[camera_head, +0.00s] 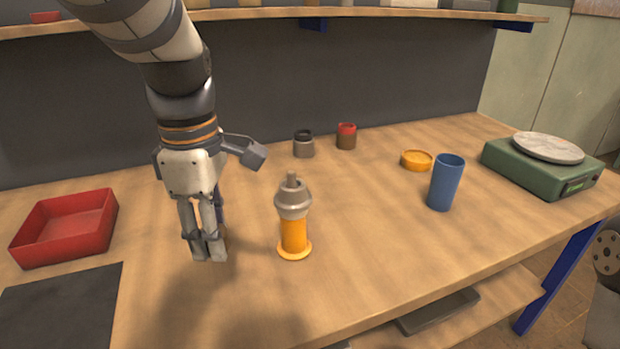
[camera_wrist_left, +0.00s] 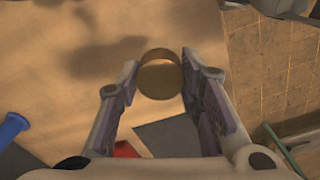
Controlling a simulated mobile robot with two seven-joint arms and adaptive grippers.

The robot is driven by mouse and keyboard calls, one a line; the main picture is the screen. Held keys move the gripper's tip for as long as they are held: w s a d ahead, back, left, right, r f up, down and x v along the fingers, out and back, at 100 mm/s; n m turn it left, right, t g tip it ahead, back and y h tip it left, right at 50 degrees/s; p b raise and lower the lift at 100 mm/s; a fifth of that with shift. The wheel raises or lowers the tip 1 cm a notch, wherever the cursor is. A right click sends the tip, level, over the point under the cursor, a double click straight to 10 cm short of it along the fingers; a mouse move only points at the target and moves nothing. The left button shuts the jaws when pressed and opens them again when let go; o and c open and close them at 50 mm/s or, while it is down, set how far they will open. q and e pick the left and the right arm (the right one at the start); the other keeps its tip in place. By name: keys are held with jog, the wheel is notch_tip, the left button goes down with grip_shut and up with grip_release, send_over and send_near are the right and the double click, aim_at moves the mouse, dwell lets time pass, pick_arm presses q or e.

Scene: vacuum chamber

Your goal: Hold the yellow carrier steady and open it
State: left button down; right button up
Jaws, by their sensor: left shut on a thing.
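The yellow carrier (camera_head: 294,235) stands upright on the bench, with an orange-yellow body, a flared foot and a grey cap (camera_head: 292,199) with a knob. My left gripper (camera_head: 208,254) points down just left of the carrier, apart from it. It is shut on a small brown cylinder (camera_wrist_left: 160,77), which shows between the fingertips in the left wrist view. In the head view the fingers hide most of this cylinder. I cannot make out the carrier in the left wrist view. My right gripper is not in view.
A red tray (camera_head: 112,201) and a dark mat (camera_head: 62,310) lie at left. A grey jar (camera_head: 303,146) and a red-topped brown jar (camera_head: 346,138) stand behind. A yellow lid (camera_head: 417,161), blue cup (camera_head: 445,184) and green scale (camera_head: 540,175) are at right. The front middle bench is clear.

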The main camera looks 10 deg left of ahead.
pick_arm(q)
jog(key=w+a+f, duration=0.2)
jog(key=w+f, duration=0.1)
jog(key=w+a+f+b, duration=0.1)
jog(key=w+a+f, duration=0.1)
jog(key=w+f, duration=0.1)
jog(key=w+a+f+b, duration=0.1)
jog(key=w+a+f, duration=0.2)
jog(key=w, duration=0.1)
jog(key=shift+w+f, duration=0.25)
jog(key=shift+f, duration=0.15)
jog(key=shift+w+a+f+b, duration=0.15)
jog(key=shift+f+b, duration=0.2)
jog(key=shift+f, duration=1.3)
jog(key=c, duration=1.1)
grip_release()
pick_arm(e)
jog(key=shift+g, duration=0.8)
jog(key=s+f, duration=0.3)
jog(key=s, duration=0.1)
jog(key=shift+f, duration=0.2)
